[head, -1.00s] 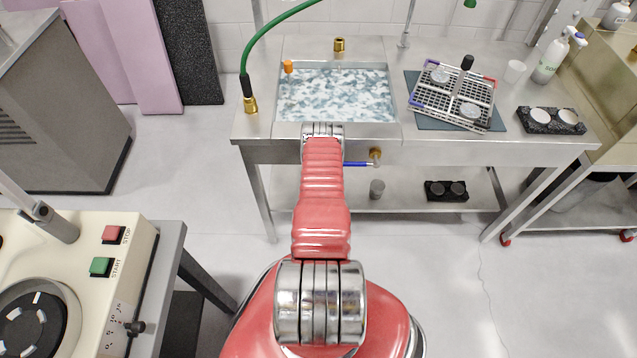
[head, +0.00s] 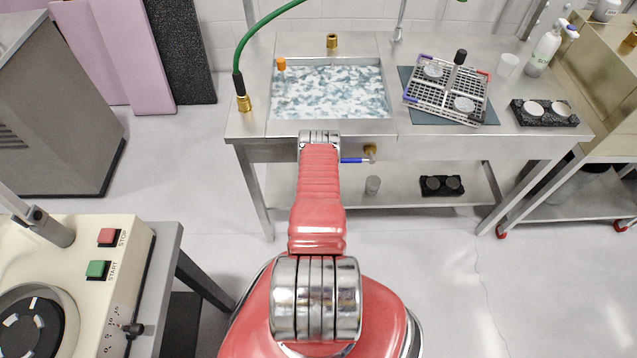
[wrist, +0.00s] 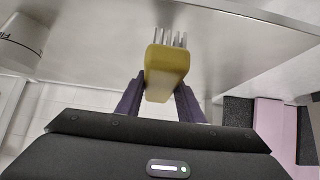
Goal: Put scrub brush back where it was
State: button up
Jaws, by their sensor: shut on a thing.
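The scrub brush (wrist: 168,62) is a yellow block with pale grey bristle tufts at its far end, seen in the wrist view. My gripper (wrist: 160,92) has its two dark purple fingers shut on it, one on each side. The bristles point away from my wrist, toward a grey metal surface (wrist: 225,45); I cannot tell if they touch it. In the head view my red arm reaches to the front of the steel sink table (head: 440,141) and hides the gripper and brush. The brush's former place cannot be told.
The table has a water-filled basin (head: 330,95), a rack (head: 446,92) on a dark mat, and a black holder with two white discs (head: 545,113). A blue-handled valve (head: 354,160) sticks out under its front edge. A machine (head: 85,255) stands at lower left.

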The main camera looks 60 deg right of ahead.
jog(key=shift+f, duration=2.15)
jog(key=shift+f, duration=0.55)
jog(key=o, duration=1.3)
jog(key=shift+r, duration=0.1)
jog(key=shift+v, duration=6.8)
jog(key=shift+s, duration=0.1)
